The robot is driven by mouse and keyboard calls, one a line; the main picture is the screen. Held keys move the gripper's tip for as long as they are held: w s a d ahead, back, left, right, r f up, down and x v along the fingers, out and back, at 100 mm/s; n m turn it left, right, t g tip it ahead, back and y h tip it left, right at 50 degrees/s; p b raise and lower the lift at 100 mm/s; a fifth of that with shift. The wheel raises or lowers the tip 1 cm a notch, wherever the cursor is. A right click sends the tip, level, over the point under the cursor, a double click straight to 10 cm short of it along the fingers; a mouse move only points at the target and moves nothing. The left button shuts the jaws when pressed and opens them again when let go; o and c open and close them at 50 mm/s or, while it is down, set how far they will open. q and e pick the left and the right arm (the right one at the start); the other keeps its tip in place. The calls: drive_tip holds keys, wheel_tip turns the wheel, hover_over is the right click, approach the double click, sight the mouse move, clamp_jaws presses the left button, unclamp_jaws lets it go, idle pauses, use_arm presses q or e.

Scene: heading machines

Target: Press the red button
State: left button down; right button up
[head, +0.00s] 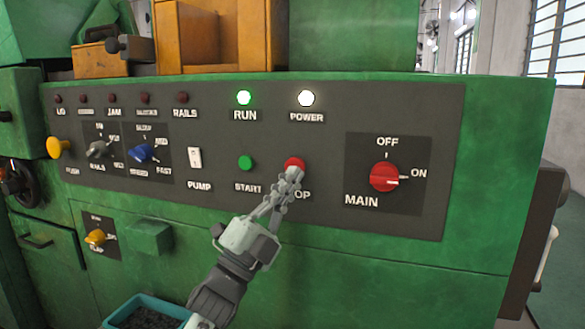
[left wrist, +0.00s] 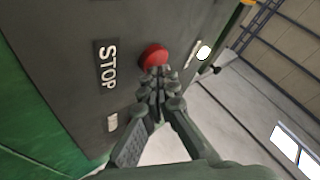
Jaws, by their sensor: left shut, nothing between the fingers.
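The red button (head: 294,163) is a round knob on the grey control panel, to the right of the green START button (head: 246,163). In the left wrist view the red button (left wrist: 153,56) shows beside the STOP label (left wrist: 107,64). My left gripper (head: 294,175) is shut and empty. Its fingertips are at the lower edge of the red button and cover part of it in the head view. In the left wrist view my left fingertips (left wrist: 160,72) meet the button's edge; I cannot tell if they touch it. My right gripper is not in view.
The red MAIN switch (head: 384,177) is to the right, its pointer toward ON. A white PUMP switch (head: 195,157) is to the left. A teal bin (head: 172,308) stands below.

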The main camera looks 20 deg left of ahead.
use_arm(q)
drive_tip(key=shift+w, duration=0.4)
idle(0.4)
drive_tip(key=shift+s+f, duration=0.1)
drive_tip(key=shift+s, duration=0.2)
idle(0.3)
drive_tip(key=s, duration=0.6)
drive_tip(key=shift+a+p, duration=0.15)
drive_tip(key=shift+p, duration=0.2)
idle(0.3)
